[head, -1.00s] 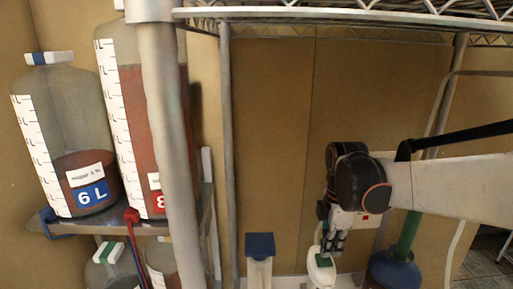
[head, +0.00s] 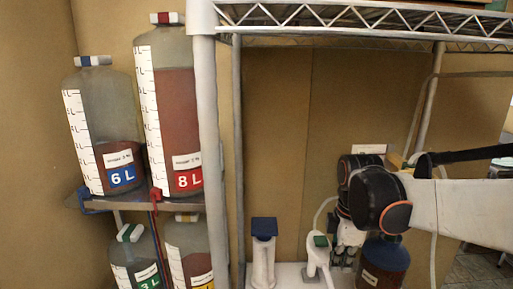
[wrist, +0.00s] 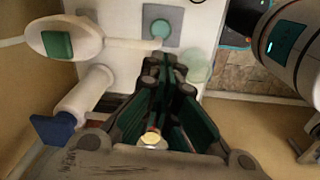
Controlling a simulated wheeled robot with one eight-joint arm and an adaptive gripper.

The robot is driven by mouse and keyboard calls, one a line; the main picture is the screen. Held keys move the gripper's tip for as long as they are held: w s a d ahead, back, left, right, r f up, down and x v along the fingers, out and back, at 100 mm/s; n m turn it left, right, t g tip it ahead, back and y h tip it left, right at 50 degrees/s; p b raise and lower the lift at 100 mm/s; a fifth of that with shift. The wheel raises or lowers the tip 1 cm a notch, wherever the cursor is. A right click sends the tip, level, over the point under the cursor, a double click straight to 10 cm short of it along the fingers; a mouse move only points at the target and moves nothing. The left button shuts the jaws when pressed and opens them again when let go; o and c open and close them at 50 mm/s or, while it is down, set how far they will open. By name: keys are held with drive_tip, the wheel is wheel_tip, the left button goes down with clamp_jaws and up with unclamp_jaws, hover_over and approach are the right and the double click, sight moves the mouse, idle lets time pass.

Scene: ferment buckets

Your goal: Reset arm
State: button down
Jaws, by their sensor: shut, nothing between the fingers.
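My gripper (head: 343,258) is at the lower right of the head view, pointing down, beside a white stand with a green top (head: 320,241). In the wrist view my gripper (wrist: 166,62) is shut and its dark green-lined fingers are together with nothing held. The fingers hang over the white base (wrist: 122,20). The white stand's green top also shows in the wrist view (wrist: 57,45). A small yellow-topped round thing (wrist: 152,138) shows beyond the finger linkage; I cannot tell what it is.
A white post with a blue top (head: 264,228) stands to the left. Bottles marked 6 L (head: 108,130) and 8 L (head: 172,110) stand on a left shelf. A wire shelf (head: 360,22) spans above.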

drive_tip(key=s+f+m+t+b, duration=0.6)
drive_tip(key=s+f+m+b, duration=0.3)
drive_tip(key=m, duration=0.7)
drive_tip(key=s+b, duration=0.2)
drive_tip(key=s, duration=0.2)
drive_tip(key=shift+s+t, duration=0.3)
drive_tip(key=shift+s, duration=0.1)
drive_tip(key=shift+f, duration=0.1)
